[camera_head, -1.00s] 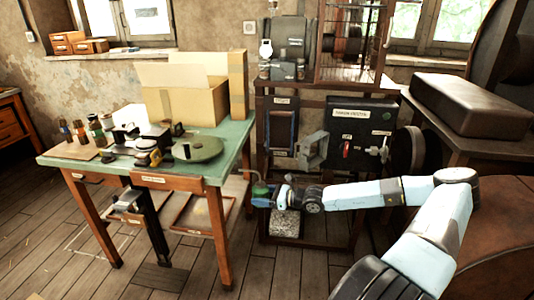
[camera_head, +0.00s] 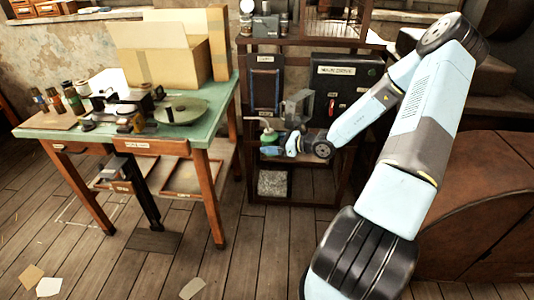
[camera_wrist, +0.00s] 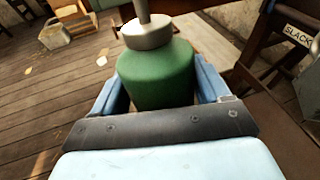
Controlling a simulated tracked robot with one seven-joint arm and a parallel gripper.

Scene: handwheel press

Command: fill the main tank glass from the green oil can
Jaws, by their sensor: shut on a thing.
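The green oil can (camera_head: 268,139) is in my gripper, in front of the dark press frame, above a grey stone block. In the wrist view the can (camera_wrist: 158,75) has a green body, a grey metal collar and a thin spout whose tip is out of view. My gripper's blue fingers (camera_wrist: 160,92) are on either side of the body, shut on it. In the head view my gripper (camera_head: 276,143) is small and partly merged with the can. Small glass-like vessels (camera_head: 247,25) stand on top of the frame; I cannot tell whether one is the main tank glass.
A green-topped workbench (camera_head: 205,136) with bottles, a round plate and a cardboard box (camera_head: 180,62) stands left. The dark labelled panel (camera_head: 345,85) has a red lever. The stone block (camera_head: 272,183) sits low in the frame. The floor in front is mostly clear.

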